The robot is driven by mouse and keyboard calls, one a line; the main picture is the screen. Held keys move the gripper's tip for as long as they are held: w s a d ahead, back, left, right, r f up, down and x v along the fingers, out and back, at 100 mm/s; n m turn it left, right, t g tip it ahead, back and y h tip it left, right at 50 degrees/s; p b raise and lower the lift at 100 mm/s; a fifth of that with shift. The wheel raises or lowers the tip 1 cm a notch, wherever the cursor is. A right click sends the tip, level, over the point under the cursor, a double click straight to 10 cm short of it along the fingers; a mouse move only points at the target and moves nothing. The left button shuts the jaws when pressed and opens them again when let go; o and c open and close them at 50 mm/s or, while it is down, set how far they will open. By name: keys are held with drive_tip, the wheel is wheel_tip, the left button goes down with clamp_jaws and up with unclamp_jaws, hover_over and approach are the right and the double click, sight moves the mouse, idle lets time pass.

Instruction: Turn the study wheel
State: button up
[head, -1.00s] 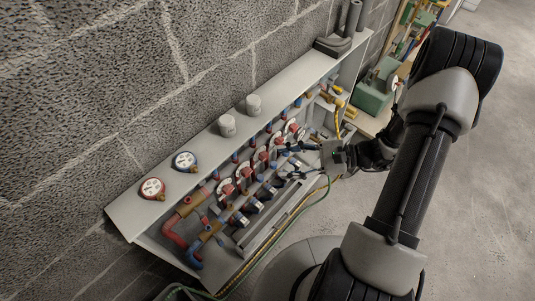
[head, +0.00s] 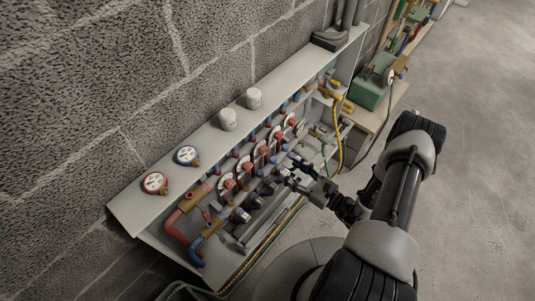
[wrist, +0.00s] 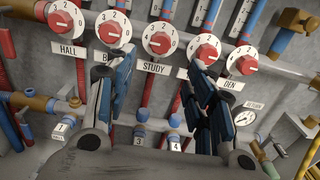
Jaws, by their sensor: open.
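The study wheel (wrist: 158,42) is a red knob on a white numbered dial, third in a row, above a label reading STUDY (wrist: 155,67). In the head view it appears to be the middle dial (head: 260,154) in the open grey cabinet. My gripper (wrist: 160,97) is open, with nothing between its fingers. In the wrist view its fingertips sit below the dial, one to each side, apart from the knob. In the head view my gripper (head: 290,170) is at the cabinet's front.
Neighbouring dials marked HALL (wrist: 64,16) and DEN (wrist: 243,63) flank the row closely. Numbered valves and pipes lie below. Open floor lies right.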

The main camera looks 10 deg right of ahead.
sight(266, 153)
drive_tip(key=b+x, duration=0.1)
drive_tip(key=x, duration=1)
drive_tip(key=shift+w+a, duration=0.1)
drive_tip(key=shift+w, duration=0.05)
drive_tip(key=shift+c, duration=0.3)
drive_tip(key=c, duration=1)
